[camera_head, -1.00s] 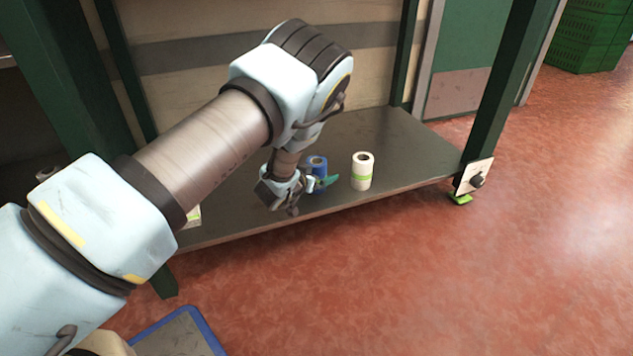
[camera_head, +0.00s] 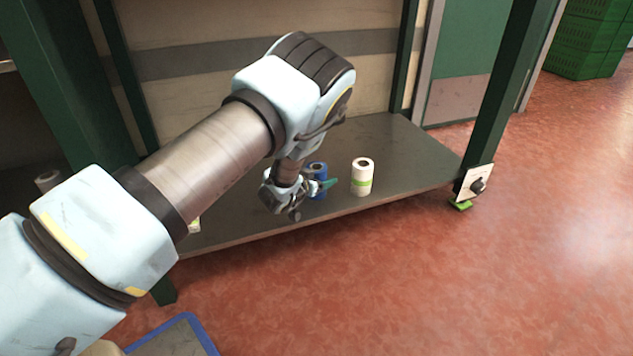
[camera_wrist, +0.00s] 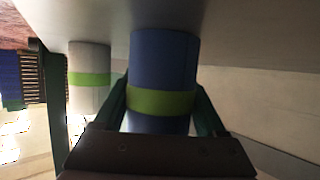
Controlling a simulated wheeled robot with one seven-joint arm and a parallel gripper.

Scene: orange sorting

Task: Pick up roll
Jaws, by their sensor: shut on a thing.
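A blue roll (camera_head: 319,169) with a green band stands on the low shelf (camera_head: 405,160). In the wrist view the blue roll (camera_wrist: 163,65) fills the space between the two green fingers of my gripper (camera_wrist: 162,108), which is shut on it. In the head view my gripper (camera_head: 318,187) is at the roll, and its wrist hides part of the roll. A white roll (camera_head: 362,176) with a green band stands upright to the right, apart from my gripper. It also shows in the wrist view (camera_wrist: 89,75), left of the blue roll.
A green post (camera_head: 497,95) rises at the shelf's right front corner. Another item (camera_head: 194,226) shows partly behind my arm at the shelf's left. A blue-edged tray (camera_head: 172,338) is at the bottom. Green crates (camera_head: 588,40) stand far right. Red floor in front is open.

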